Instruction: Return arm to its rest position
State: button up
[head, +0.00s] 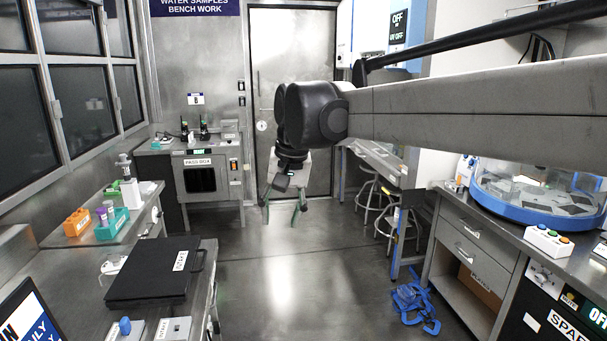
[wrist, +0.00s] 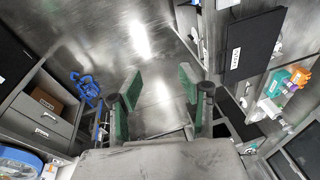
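My gripper (head: 283,208) hangs in the middle of the room in the head view, at the end of my arm, which reaches in from the right. Its green-padded fingers point down and stand apart. In the wrist view my gripper (wrist: 158,88) is open, with only bare metal floor visible between the fingers. It touches nothing that I can see. Part of the wrist is hidden behind the dark arm joint in the head view.
A black case (head: 155,272) lies on the left bench, with orange (head: 77,222) and teal (head: 112,224) racks beyond. A round blue-rimmed device (head: 540,215) sits on the right counter. Stools (head: 385,215) and a blue object (head: 413,303) stand right. The central floor is clear.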

jog(key=s+d+f+t, duration=0.2)
jog(key=s+d+t, duration=0.1)
jog(key=s+d, duration=1.05)
jog(key=s+d+f+t+h, duration=0.2)
jog(key=s+d+f, duration=0.7)
jog(key=s+d, duration=0.2)
jog(key=shift+f+m+t, duration=0.3)
jog(key=shift+d, duration=0.1)
